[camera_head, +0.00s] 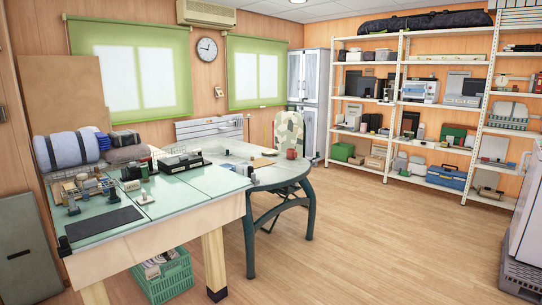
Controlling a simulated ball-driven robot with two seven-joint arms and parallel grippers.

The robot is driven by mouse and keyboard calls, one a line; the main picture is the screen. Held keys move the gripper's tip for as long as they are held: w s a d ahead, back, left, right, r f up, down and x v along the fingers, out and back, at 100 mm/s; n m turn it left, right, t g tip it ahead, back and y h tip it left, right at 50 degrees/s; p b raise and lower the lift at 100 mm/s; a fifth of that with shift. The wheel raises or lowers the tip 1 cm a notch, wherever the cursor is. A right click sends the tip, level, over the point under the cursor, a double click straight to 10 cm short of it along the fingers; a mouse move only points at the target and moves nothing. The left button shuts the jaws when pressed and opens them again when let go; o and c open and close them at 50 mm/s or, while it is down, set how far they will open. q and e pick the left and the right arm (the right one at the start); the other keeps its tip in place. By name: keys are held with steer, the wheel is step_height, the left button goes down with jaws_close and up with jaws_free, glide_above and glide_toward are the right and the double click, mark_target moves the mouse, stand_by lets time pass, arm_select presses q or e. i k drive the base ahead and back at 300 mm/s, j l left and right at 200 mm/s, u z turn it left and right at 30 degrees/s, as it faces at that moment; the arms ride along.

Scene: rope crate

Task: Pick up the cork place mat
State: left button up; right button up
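A small flat tan piece that looks like the cork place mat (262,162) lies on the grey round table (288,171), near a reddish-brown pot (291,154). It is small at this distance, so its exact shape and surface are hard to tell. Neither of my grippers is in view.
A glass-topped workbench (190,195) stands at the left, with a dark mat (103,222), a rolled blanket (66,150) and several small items. A green crate (166,279) is below it. Loaded shelves (398,77) line the right wall. The wooden floor (380,240) between is clear.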

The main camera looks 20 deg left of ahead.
mark_target(262, 161)
steer(key=i, duration=2.25)
